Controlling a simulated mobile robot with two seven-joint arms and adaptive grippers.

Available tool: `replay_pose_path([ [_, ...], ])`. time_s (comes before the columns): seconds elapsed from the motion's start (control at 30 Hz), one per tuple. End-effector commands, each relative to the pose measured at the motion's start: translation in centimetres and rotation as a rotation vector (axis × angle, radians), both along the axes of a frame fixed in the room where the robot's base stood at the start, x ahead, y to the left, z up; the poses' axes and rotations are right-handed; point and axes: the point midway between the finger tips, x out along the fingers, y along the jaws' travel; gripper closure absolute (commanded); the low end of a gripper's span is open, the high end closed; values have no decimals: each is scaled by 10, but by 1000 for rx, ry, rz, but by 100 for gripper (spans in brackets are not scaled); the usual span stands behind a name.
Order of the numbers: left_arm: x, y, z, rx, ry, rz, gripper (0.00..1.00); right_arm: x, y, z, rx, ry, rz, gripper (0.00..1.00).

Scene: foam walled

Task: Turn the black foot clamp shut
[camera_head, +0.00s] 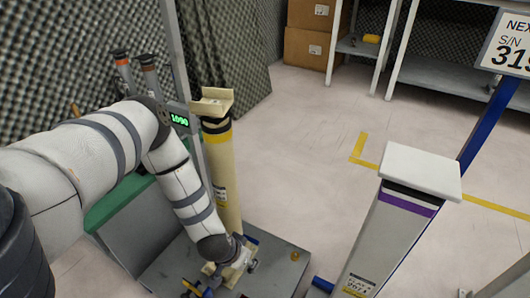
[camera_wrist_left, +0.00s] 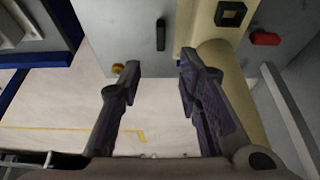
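A short black bar (camera_wrist_left: 161,34), which looks like the foot clamp, lies on the grey base plate (camera_wrist_left: 135,30) in the left wrist view. I cannot make it out in the head view, where my left arm covers that part of the plate. My left gripper (camera_wrist_left: 160,66) is open, with a wide empty gap between its dark fingers. The bar shows beyond the fingertips, roughly between them, and nothing is held. The cream column (camera_head: 223,175) stands upright on the plate beside my left wrist. My right gripper is in neither view.
A brass knob (camera_head: 295,256) sits on the plate; a red knob (camera_wrist_left: 265,38) and a black square fitting (camera_wrist_left: 231,13) show in the wrist view. A white-topped post (camera_head: 420,168) stands at the right. Shelves (camera_head: 450,72) and boxes (camera_head: 312,45) are behind. The floor between is clear.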

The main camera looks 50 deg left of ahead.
Motion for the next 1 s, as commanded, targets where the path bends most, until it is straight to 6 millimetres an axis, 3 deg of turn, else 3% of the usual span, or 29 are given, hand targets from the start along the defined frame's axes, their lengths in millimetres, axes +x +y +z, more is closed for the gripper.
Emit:
replay_pose_path([
  [0.03, 2, 2, -18, 2, 7, 2, 68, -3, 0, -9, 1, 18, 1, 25],
  [0.2, 17, 6, -63, 0, 11, 2, 68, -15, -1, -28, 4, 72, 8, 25],
  [0.4, 32, 10, -94, -1, 7, 0, 68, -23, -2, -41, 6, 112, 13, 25],
  [0.77, 38, 12, -99, -1, 3, -1, 68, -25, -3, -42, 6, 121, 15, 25],
  [0.9, 37, 11, -99, -1, 3, -1, 96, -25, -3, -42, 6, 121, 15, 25],
  [1.0, 37, 11, -99, -1, 3, -1, 100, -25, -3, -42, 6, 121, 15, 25],
])
